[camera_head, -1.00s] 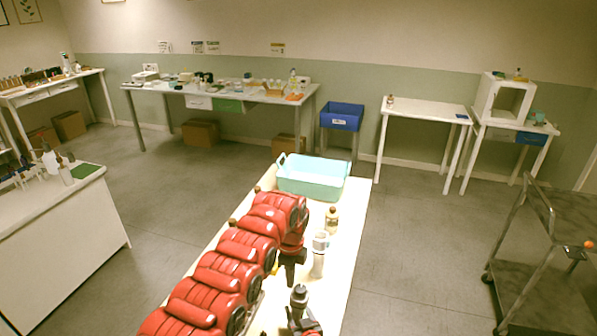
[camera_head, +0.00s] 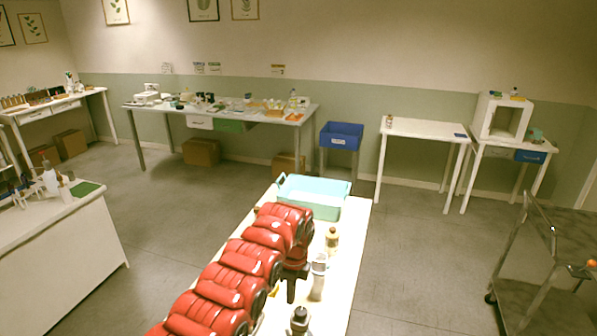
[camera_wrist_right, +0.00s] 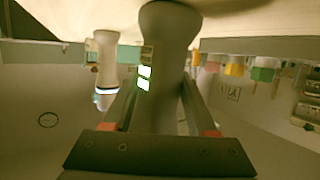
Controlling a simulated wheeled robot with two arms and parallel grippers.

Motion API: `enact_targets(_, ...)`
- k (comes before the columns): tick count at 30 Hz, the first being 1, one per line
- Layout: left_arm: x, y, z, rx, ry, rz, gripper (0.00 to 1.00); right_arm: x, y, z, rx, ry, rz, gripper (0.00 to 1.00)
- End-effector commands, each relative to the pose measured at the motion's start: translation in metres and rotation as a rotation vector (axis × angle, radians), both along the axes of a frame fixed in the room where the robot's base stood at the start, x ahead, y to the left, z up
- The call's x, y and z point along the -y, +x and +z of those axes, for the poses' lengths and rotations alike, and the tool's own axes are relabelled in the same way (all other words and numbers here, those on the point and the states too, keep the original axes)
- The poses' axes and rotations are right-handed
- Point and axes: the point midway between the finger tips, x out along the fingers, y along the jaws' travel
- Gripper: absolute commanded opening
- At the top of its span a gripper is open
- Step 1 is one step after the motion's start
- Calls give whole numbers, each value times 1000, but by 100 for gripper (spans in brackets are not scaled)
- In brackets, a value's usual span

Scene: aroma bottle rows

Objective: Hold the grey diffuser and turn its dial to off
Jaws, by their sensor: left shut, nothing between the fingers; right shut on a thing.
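The grey diffuser (camera_head: 299,319) shows at the bottom edge of the head view, only its dark cap and shoulder in frame. In the right wrist view the diffuser's body (camera_wrist_right: 165,45) stands between the fingers, with two lit green squares on its side. My right gripper (camera_wrist_right: 158,92) is shut on it; in the head view this gripper is out of frame. My left gripper (camera_head: 291,294) is shut and empty, pointing down above the table, beside the white diffuser (camera_head: 318,278) and apart from the grey one. I cannot make out the dial or its setting.
A yellowish bottle (camera_head: 332,241) stands behind the white diffuser. A mint-green basket (camera_head: 318,209) sits at the table's far end. My red left arm covers the table's left side. The table's right strip (camera_head: 350,245) is clear. A white, blue-ringed device (camera_wrist_right: 105,70) shows in the wrist view.

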Motion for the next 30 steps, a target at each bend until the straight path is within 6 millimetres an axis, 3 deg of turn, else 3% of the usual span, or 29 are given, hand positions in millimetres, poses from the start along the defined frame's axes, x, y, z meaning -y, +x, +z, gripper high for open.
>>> enact_targets(6, -1, -1, -30, -4, -1, -1, 0, 0, 0, 0, 0, 0, 0, 0)
enact_targets(12, -3, -1, -49, -3, 1, 0, 0, 0, 0, 0, 0, 0, 0, 0)
enact_targets(30, -3, 0, -54, 0, 2, -1, 0, 0, 0, 0, 0, 0, 0, 0)
